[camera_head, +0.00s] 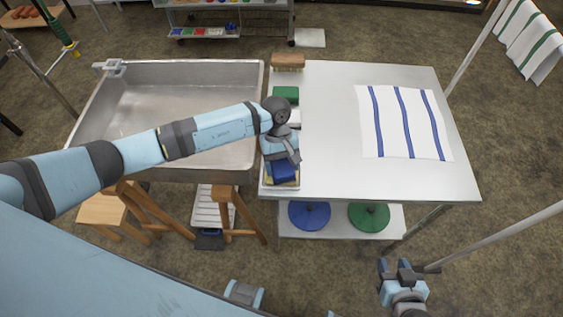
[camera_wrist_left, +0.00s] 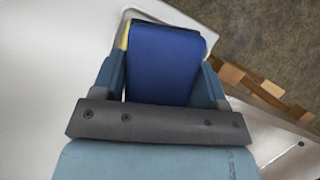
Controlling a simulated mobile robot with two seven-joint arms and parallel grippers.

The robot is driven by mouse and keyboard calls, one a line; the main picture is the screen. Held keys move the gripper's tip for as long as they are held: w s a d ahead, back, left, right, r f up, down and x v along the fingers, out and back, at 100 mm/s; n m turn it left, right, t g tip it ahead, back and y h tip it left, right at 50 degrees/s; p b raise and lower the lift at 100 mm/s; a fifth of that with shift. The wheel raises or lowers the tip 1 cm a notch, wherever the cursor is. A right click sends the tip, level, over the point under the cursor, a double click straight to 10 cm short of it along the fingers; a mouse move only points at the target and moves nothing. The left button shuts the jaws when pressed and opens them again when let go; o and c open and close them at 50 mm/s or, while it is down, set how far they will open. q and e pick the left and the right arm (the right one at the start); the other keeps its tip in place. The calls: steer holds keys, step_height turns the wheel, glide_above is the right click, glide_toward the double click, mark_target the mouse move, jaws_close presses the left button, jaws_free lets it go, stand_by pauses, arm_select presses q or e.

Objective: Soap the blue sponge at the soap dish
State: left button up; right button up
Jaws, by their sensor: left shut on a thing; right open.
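The blue sponge (camera_head: 283,171) is at the near left corner of the metal table. My left gripper (camera_head: 282,160) is shut on it. In the left wrist view the blue sponge (camera_wrist_left: 165,62) sits between the two fingers of my left gripper (camera_wrist_left: 163,80). A pale tray (camera_head: 291,187) with a yellow item shows beneath the sponge; contact is hidden. A white item (camera_head: 294,117) lies behind my left wrist, partly covered; I cannot tell which is the soap dish. My right gripper (camera_head: 403,270) is open and empty, low at the bottom right, off the table.
A steel sink basin (camera_head: 150,90) adjoins the table on the left. A green block (camera_head: 286,94) and a wooden brush (camera_head: 288,61) lie along the table's left edge. A blue-striped towel (camera_head: 402,122) lies at the right. The table middle is clear.

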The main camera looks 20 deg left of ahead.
mark_target(283, 169)
stand_by(0.4)
arm_select(q)
steer(key=shift+f+b, duration=0.55)
steer(key=shift+b, duration=0.05)
stand_by(0.4)
steer(key=shift+s+f+b, duration=0.15)
steer(key=shift+f+b, duration=0.05)
steer(key=shift+b, duration=0.3)
stand_by(1.9)
steer(key=shift+r, duration=0.1)
steer(key=shift+r+p, duration=0.4)
steer(key=shift+r, duration=0.5)
steer(key=shift+r+p, duration=0.75)
steer(key=shift+r, duration=1.95)
steer(key=shift+w, duration=0.2)
